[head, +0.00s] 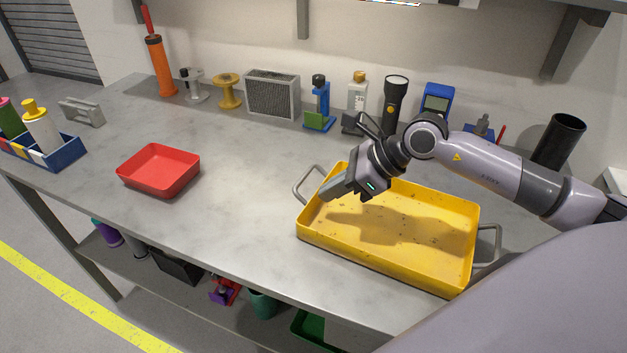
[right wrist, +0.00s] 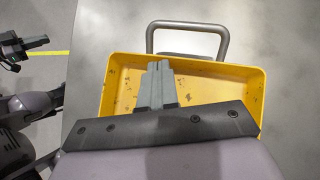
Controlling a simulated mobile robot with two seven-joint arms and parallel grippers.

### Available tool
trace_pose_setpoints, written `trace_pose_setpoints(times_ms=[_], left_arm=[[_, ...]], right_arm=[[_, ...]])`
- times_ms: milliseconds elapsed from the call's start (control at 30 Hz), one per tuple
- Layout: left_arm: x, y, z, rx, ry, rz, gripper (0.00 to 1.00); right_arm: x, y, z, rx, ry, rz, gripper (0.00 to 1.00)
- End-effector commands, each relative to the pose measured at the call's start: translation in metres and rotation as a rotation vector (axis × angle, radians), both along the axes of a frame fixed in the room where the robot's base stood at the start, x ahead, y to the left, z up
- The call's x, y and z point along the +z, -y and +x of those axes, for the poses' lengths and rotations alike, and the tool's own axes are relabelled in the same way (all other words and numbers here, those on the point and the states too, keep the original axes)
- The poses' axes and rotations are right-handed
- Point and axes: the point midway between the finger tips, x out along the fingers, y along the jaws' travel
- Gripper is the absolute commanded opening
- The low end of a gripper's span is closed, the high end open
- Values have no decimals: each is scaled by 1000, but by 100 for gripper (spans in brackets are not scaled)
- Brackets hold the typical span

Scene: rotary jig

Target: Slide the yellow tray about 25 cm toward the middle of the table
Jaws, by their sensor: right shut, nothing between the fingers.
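The yellow tray (head: 410,262) lies on the right part of the grey table, near its front edge. It has a grey handle at each short end, and its floor is empty apart from dark specks. My right gripper (head: 326,196) is shut and empty, over the tray's left end near the left handle (head: 303,184). In the right wrist view the shut fingers (right wrist: 153,68) point toward the tray's far wall (right wrist: 185,61), with the handle (right wrist: 187,27) beyond it. I cannot tell whether the fingertips touch the tray. My left gripper is not in the head view.
A red tray (head: 158,173) sits on the left part of the table (head: 240,205). Bare tabletop lies between the two trays. A flashlight (head: 394,105), a grey vented box (head: 272,94) and several tools line the back. A blue bin with bottles (head: 62,155) stands at far left.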

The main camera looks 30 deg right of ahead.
Motion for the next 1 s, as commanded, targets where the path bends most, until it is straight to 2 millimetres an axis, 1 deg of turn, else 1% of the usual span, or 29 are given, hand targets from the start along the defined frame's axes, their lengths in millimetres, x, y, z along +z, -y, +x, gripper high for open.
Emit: trace_pose_setpoints(times_ms=[33, 267, 433, 833, 933, 1000], left_arm=[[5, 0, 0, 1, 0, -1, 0], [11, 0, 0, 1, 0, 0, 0], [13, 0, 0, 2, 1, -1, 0], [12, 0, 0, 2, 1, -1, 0], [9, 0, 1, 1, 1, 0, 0], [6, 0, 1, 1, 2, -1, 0]], right_arm=[[6, -6, 6, 0, 5, 6, 0], [4, -22, 20, -1, 4, 3, 0], [3, -27, 24, -1, 2, 1, 0], [2, -29, 25, -1, 2, 2, 0], [1, -35, 31, 0, 4, 3, 0], [1, -44, 39, -1, 5, 7, 0]])
